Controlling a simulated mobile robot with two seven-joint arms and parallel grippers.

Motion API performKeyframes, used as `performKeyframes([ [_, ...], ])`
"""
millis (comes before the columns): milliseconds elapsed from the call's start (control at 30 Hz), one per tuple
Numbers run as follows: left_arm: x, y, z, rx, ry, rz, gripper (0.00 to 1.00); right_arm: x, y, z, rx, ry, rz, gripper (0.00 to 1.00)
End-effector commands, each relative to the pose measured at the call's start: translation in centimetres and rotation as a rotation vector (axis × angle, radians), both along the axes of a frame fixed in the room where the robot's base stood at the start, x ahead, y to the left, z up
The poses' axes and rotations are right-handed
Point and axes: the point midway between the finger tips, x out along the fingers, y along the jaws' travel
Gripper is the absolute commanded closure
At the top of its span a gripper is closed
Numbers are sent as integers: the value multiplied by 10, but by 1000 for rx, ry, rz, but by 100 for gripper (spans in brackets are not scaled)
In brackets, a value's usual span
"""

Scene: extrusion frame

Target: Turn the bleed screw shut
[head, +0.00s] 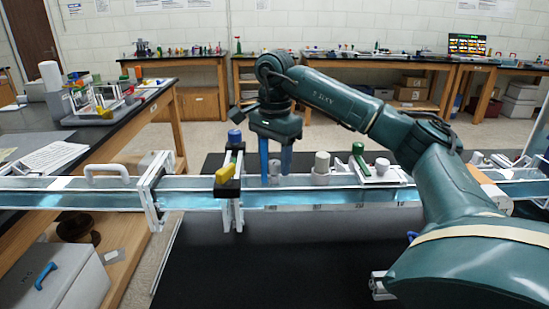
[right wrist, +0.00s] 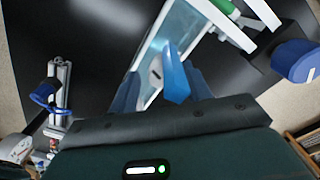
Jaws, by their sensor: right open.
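My right gripper (head: 276,180) hangs down over the extrusion frame, its two blue fingers apart and empty. In the right wrist view, the fingers of this gripper (right wrist: 150,85) are on either side of a small pale round piece with a dark slot (right wrist: 155,75), which looks like the bleed screw. I cannot tell how far the fingertips are above it or whether they touch it. In the head view the fingers largely hide that spot. My left gripper is not in view.
Left of the gripper, a black bracket (head: 228,188) carries a yellow handle (head: 229,163) near a blue knob (head: 235,136). To the right stand a grey cylinder (head: 321,163) and a green handle (head: 359,153). A white arched handle (head: 107,170) is farther left. The black surface in front is mostly clear.

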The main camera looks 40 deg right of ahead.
Motion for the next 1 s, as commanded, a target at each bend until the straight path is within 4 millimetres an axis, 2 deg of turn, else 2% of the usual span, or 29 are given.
performKeyframes([
  [67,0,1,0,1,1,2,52,0,0,0,0,0,0,57],
  [533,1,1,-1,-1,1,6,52,0,0,0,0,1,0,95],
  [767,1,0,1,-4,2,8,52,0,0,1,0,2,-14,96],
  [1000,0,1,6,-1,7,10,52,0,0,2,0,3,-112,96],
])
